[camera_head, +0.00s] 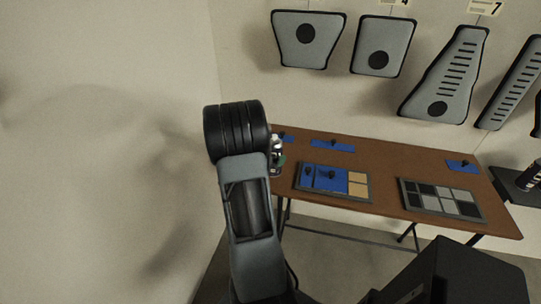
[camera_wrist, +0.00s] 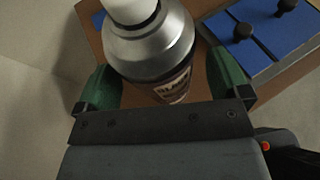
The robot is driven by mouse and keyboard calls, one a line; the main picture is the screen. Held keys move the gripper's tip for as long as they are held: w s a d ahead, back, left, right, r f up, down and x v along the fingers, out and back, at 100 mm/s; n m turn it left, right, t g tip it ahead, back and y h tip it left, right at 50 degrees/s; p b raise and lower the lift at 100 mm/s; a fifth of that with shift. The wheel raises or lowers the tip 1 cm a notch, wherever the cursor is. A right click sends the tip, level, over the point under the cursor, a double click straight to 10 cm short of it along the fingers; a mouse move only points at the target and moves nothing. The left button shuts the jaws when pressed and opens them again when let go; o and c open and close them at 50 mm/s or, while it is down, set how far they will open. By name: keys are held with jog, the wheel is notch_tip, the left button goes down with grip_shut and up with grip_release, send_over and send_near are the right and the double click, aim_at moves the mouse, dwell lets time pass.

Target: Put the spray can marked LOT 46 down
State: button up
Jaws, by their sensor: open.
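A spray can with a white cap, silver shoulder and dark label (camera_wrist: 150,45) stands between my gripper's fingers in the wrist view. Part of its label shows large letters, but no lot number can be read. My gripper (camera_wrist: 164,86) is open, with one green finger on each side of the can. A gap shows at the right finger; contact at the left finger is hard to tell. In the head view the can (camera_head: 277,143) shows at the left end of the brown table (camera_head: 390,160), partly hidden by my arm.
A tray with blue and tan panels (camera_head: 300,188) lies right of the can, and a tray of grey and black squares (camera_head: 403,198) farther right. Grey panels (camera_head: 385,32) hang on the wall.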

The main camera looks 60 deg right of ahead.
jog(key=a+r+m+t+y, duration=0.1)
jog(key=a+r+m+y, duration=0.2)
jog(key=a, duration=1.1)
jog(key=a+r+m+t+y, duration=0.2)
jog(key=a+r+m+y, duration=0.2)
jog(key=a, duration=1)
jog(key=a+r+m+t+y, duration=0.2)
jog(key=a+m+y, duration=0.4)
jog(key=a, duration=0.9)
jog(key=s+r+m, duration=0.1)
jog(key=m, duration=0.2)
jog(key=shift+r, duration=0.15)
jog(key=shift+a, duration=0.1)
jog(key=shift+r+p, duration=0.65)
jog(key=shift+r, duration=0.2)
